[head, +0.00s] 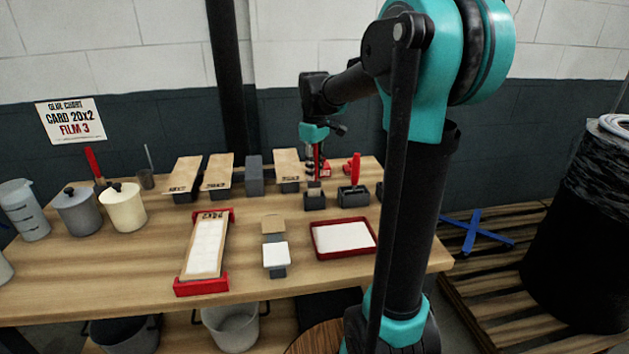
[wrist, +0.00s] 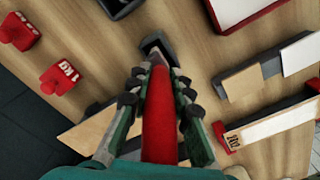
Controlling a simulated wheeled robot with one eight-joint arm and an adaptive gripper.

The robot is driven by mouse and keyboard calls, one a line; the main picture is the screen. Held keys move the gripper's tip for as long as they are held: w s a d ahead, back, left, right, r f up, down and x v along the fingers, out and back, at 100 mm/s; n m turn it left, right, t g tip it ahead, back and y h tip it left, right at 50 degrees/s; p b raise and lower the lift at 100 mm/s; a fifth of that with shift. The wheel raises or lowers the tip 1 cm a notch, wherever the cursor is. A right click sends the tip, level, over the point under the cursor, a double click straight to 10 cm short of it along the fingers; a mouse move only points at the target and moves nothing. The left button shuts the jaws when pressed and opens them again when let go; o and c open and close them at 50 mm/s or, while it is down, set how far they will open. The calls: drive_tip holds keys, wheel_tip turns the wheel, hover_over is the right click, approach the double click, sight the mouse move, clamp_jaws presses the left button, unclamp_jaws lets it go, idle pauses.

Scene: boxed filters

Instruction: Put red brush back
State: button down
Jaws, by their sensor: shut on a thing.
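The red brush (wrist: 159,125) is held between the fingers of my gripper (wrist: 158,84) in the wrist view, its handle running along the middle. In the head view my gripper (head: 314,168) points down at the back of the table, and the brush is mostly hidden. The brush's lower end is at a small dark holder (head: 314,202), which also shows in the wrist view (wrist: 150,43). I cannot tell whether the end is inside it or just above.
Red 1KG weights (wrist: 60,78) sit behind. A red-rimmed tray (head: 313,242) lies in front, with a long red-ended frame (head: 202,287) to its left. Pots (head: 123,208) stand farther left.

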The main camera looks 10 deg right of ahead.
drive_tip(key=shift+f, duration=1.8)
drive_tip(key=shift+f, duration=0.1)
drive_tip(key=c, duration=1.4)
unclamp_jaws()
drive_tip(key=shift+o, duration=0.2)
wheel_tip(320, 180, up, 12)
drive_tip(key=shift+r, duration=0.15)
